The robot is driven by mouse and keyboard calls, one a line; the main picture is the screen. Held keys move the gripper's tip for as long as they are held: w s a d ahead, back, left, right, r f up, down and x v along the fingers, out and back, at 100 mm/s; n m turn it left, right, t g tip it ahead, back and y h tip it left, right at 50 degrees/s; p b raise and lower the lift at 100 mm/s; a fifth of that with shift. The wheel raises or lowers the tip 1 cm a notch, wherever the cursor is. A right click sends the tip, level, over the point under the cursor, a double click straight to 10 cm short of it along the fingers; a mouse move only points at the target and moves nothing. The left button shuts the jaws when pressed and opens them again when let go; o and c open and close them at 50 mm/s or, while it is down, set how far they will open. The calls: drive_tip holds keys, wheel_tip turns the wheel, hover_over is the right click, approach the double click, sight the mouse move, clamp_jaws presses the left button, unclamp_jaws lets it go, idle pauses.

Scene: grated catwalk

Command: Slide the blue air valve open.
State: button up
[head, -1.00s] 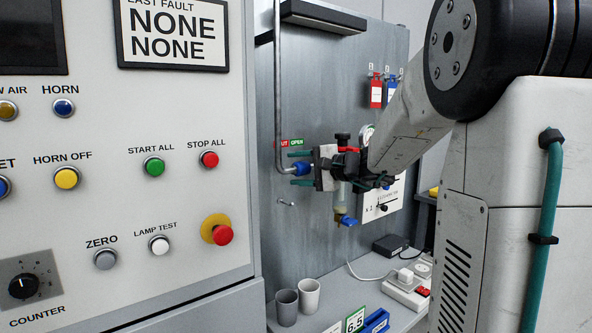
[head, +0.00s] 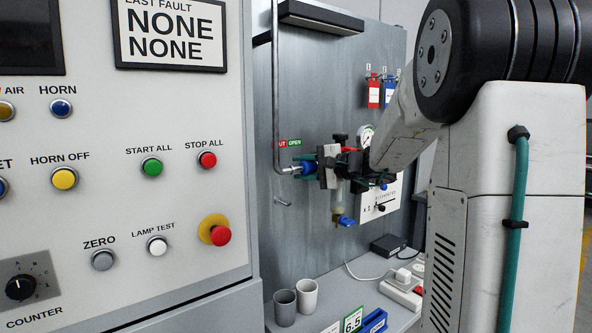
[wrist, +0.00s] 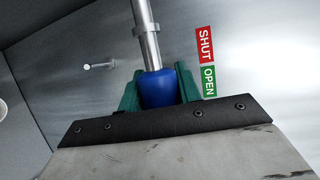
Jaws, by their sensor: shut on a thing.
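The blue air valve (head: 309,168) is a sleeve on the thin metal pipe in front of the grey panel, below the red and green label. In the wrist view the blue sleeve (wrist: 158,90) sits between the green fingers of my gripper (wrist: 159,86), which is shut on it. The sleeve is beside the green OPEN label (wrist: 208,82); the red SHUT label (wrist: 205,46) is farther up the pipe. In the head view my gripper (head: 307,167) reaches the valve from the right, and the fingers partly hide it.
A large control cabinet (head: 180,110) with buttons fills the left. A gauge (head: 366,136) and air fittings are close to my gripper. Two cups (head: 307,296) stand on the shelf below. Red and blue tags (head: 374,92) hang on the panel.

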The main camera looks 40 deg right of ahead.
sight(316, 167)
drive_tip(key=o, duration=1)
drive_tip(key=shift+d, duration=0.3)
drive_tip(key=shift+a, duration=0.15)
drive_tip(key=shift+s, duration=0.1)
drive_tip(key=v, duration=0.7)
drive_tip(key=shift+s, duration=0.35)
